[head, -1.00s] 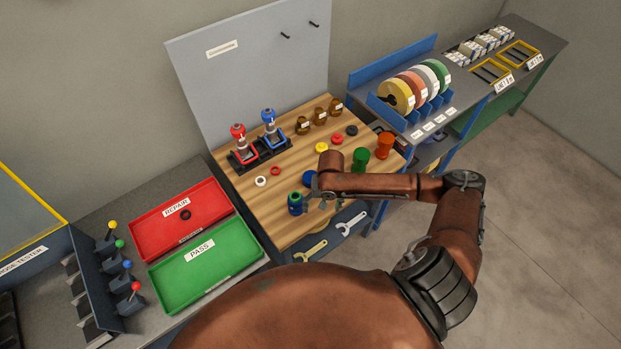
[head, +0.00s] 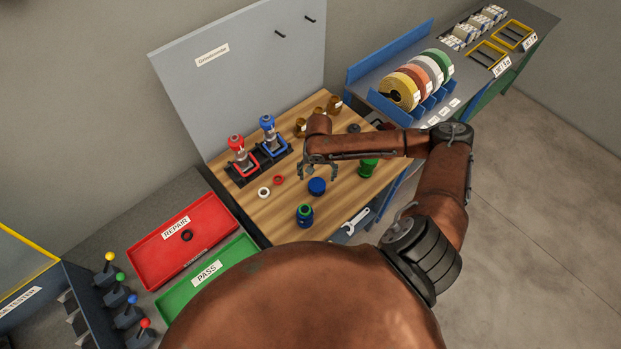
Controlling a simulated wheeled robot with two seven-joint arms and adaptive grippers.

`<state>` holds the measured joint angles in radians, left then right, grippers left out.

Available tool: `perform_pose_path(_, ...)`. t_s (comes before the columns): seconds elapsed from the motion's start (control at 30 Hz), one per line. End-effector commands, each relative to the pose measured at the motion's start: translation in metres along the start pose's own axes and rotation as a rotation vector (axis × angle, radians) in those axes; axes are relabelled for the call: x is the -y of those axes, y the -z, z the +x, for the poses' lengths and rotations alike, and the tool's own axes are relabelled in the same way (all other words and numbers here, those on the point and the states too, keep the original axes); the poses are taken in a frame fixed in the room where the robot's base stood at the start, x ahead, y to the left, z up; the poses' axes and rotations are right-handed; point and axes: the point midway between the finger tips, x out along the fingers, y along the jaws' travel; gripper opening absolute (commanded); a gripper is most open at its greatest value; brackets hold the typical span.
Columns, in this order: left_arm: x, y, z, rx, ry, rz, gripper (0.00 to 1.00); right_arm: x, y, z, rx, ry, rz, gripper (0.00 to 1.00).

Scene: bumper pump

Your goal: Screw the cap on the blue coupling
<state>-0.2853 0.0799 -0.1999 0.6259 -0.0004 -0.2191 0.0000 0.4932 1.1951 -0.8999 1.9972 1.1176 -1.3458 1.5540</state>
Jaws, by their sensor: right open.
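The blue coupling (head: 305,216) stands upright near the front edge of the wooden bench, with a green ring showing at its top. A round blue cap (head: 317,187) sits on the bench just behind it, apart from it. My right gripper (head: 319,174) is open and empty, fingers pointing down, just above and behind the blue cap. I cannot tell whether the fingers touch it. My left gripper is out of view.
A white ring (head: 264,193) and a red ring (head: 278,180) lie left of the cap. Red (head: 237,146) and blue (head: 268,127) pumps stand behind. A green cylinder (head: 368,168) stands at right, and my right arm hides part of the bench.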

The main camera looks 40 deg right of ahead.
Motion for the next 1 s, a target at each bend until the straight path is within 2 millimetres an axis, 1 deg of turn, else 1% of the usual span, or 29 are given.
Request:
perform_pose_path(0.13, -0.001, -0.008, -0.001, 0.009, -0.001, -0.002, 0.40, -0.002, 0.000, 0.000, 0.000, 0.000, 0.002, 0.72)
perform_pose_path(0.3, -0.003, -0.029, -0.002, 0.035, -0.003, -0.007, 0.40, -0.004, 0.000, 0.000, 0.000, 0.000, 0.006, 0.72)
perform_pose_path(0.4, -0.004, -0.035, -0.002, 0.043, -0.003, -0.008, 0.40, -0.004, 0.000, 0.003, 0.001, 0.000, 0.006, 0.72)
perform_pose_path(0.53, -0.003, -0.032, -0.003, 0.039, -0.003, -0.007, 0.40, -0.003, 0.000, 0.015, 0.001, -0.001, 0.007, 0.72)
perform_pose_path(0.63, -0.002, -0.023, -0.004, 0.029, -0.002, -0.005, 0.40, -0.003, 0.000, 0.025, 0.001, 0.000, 0.005, 0.72)
perform_pose_path(0.8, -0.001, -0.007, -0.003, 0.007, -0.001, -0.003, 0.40, -0.002, 0.000, 0.026, -0.001, 0.000, 0.003, 0.72)
perform_pose_path(0.93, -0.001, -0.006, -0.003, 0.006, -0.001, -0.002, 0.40, -0.001, 0.000, 0.027, 0.000, 0.000, 0.002, 0.72)
perform_pose_path(1.0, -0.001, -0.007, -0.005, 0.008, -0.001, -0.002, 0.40, -0.001, 0.000, 0.031, 0.001, -0.001, 0.002, 0.72)
